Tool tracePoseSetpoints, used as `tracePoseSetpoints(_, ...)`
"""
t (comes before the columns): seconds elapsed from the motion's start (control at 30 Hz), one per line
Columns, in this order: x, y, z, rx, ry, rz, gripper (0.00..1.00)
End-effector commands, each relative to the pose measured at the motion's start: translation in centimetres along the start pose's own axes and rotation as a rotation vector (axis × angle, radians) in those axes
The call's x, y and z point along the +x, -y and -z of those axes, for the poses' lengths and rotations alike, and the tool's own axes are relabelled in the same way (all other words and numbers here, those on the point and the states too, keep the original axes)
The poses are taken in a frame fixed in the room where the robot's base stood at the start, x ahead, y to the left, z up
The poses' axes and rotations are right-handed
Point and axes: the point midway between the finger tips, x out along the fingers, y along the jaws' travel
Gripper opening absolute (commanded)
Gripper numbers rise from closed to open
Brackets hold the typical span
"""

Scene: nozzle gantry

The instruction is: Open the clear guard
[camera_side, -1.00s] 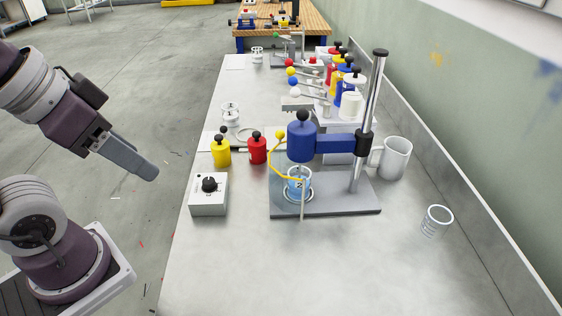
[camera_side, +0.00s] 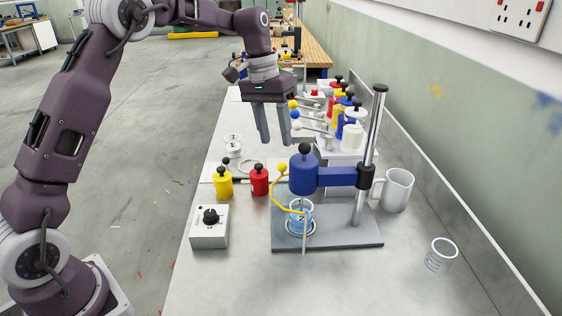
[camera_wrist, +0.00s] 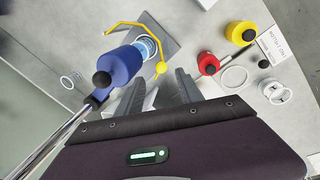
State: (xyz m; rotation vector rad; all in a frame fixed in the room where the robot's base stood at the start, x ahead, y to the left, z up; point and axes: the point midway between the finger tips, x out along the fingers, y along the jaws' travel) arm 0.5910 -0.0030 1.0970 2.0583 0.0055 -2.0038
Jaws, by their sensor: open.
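A blue nozzle head (camera_side: 304,172) hangs from a chrome post over a grey base plate (camera_side: 345,235). A bent yellow rod (camera_side: 274,190) with a yellow ball knob (camera_side: 282,167) curves around its left side; the knob also shows in the wrist view (camera_wrist: 161,67). A cup with a blue band (camera_side: 299,216) stands under the head. A thin pale upright strip (camera_side: 304,236) in front of the cup may be the clear guard's edge; I cannot tell its panel clearly. My gripper (camera_side: 275,143) is open and empty, pointing down, above and beyond the knob. It also shows in the wrist view (camera_wrist: 162,88).
A yellow bottle (camera_side: 223,184), a red bottle (camera_side: 259,181) and a grey control box (camera_side: 209,228) stand left of the stand. Levers and several bottles crowd behind. The front bench is clear.

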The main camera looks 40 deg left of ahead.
Motion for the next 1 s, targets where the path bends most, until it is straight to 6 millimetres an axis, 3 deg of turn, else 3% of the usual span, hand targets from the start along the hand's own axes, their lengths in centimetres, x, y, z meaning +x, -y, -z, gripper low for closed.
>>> tracePoseSetpoints(0.4, 6.8, 0.2, 0.4, -0.004, 0.012, -0.005, 0.44)
tracePoseSetpoints(0.73, 7.8, 0.2, 0.5, -0.004, 0.008, -0.004, 0.44)
tracePoseSetpoints(0.77, 7.8, 0.2, 0.5, -0.004, 0.008, -0.004, 0.42)
tracePoseSetpoints(0.9, 7.8, 0.2, 0.5, -0.004, 0.008, -0.004, 0.14)
tracePoseSetpoints(1.0, 7.8, 0.2, 0.5, -0.004, 0.008, -0.004, 0.00)
